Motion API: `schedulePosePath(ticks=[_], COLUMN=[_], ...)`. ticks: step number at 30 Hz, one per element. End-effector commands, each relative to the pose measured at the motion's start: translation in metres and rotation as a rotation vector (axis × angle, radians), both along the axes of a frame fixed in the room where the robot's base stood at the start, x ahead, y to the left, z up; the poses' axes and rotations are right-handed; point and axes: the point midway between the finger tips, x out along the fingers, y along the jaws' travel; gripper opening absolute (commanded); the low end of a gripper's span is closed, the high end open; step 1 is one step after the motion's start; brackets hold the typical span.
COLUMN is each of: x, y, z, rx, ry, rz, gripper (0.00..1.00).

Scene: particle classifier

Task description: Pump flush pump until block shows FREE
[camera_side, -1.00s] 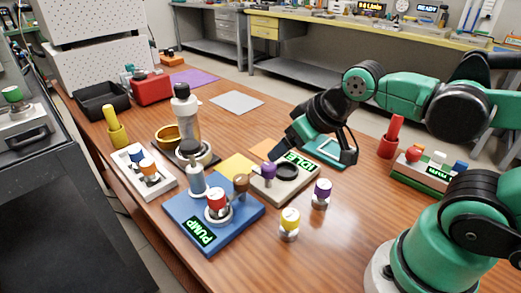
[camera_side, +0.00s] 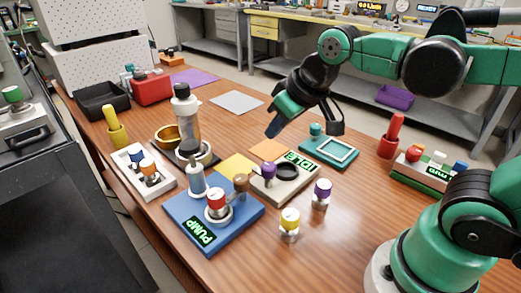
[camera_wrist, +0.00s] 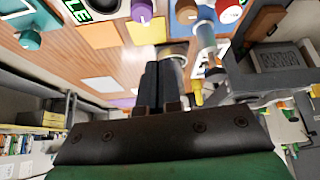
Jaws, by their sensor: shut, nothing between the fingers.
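The blue flush pump block (camera_side: 232,217) sits at the table's front left. Its lit green display (camera_side: 200,235) reads PUMP. It carries a red-capped knob (camera_side: 216,201), a brown-topped lever (camera_side: 240,184) and a clear cylinder with a dark top (camera_side: 196,178). My gripper (camera_side: 273,132) hangs in the air behind the block, above the far middle of the table, touching nothing. In the wrist view its dark fingers (camera_wrist: 164,70) are together and empty. The pump parts show upside down at the top of that view, partly cut off.
A beige block (camera_side: 283,190) with an IDLE display stands right of the pump. Yellow (camera_side: 290,222) and purple (camera_side: 322,192) knobs stand nearby. A tall bottle (camera_side: 183,115) and a white switch block (camera_side: 145,172) stand left.

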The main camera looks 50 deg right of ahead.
Motion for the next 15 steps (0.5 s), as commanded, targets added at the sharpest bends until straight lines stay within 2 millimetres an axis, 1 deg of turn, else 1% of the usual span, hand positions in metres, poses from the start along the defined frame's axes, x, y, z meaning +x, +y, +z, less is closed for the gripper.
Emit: schedulePosePath(ticks=[1,6,10,15], x=[0.010,0.042,0.066,0.091], y=[0.006,0.025,0.042,0.063], z=[0.010,0.037,0.050,0.058], rx=[-0.006,-0.031,-0.050,-0.074], ry=[0.029,0.139,0.221,0.321], rz=[0.028,0.122,0.196,0.286], gripper=[0.00,0.00,0.00,0.00])
